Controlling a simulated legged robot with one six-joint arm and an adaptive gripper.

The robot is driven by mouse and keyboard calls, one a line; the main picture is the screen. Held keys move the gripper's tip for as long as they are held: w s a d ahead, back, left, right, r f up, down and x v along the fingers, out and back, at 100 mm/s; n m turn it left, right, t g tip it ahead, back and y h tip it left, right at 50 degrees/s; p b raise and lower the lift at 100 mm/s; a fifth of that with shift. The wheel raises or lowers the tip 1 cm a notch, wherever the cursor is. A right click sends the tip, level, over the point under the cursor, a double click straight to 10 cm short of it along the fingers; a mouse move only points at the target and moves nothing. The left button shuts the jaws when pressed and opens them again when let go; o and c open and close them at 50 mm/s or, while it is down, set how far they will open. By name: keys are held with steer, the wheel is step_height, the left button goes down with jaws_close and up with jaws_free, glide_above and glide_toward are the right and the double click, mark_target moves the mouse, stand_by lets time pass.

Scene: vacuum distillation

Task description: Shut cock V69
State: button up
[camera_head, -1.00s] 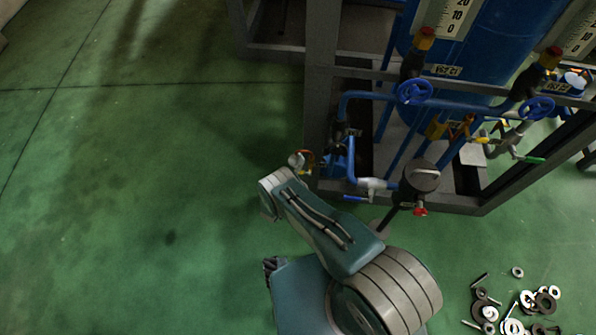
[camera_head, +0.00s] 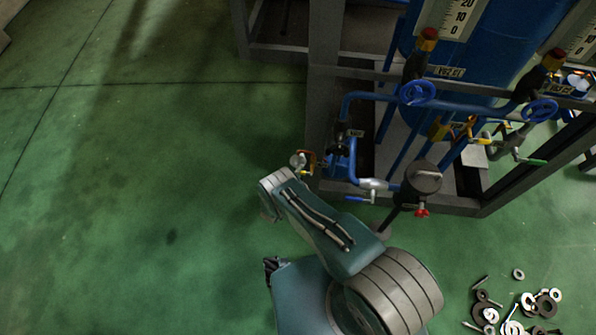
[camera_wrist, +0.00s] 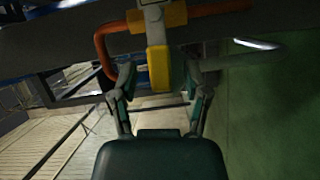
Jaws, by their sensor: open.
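In the wrist view my gripper (camera_wrist: 159,88) is open. Its two fingers stand to either side of a short yellow handle (camera_wrist: 159,68) on a valve body, with visible space on both sides. A bent orange piece (camera_wrist: 103,52) runs behind the left finger. No label reading V69 is legible, so I cannot tell which cock this is. In the head view my arm reaches toward the rig's lower left corner, near a small orange part (camera_head: 309,158). The gripper itself is hidden there.
A grey steel frame (camera_head: 323,100) holds blue pipes, blue handwheels (camera_head: 416,92) and a blue column (camera_head: 470,60). Loose washers and bolts (camera_head: 527,297) lie at lower right. Green floor at left is clear.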

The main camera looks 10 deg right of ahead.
steer(key=v, duration=1.1)
steer(key=shift+s+a, duration=0.2)
steer(key=shift+a, duration=0.2)
steer(key=shift+c, duration=0.3)
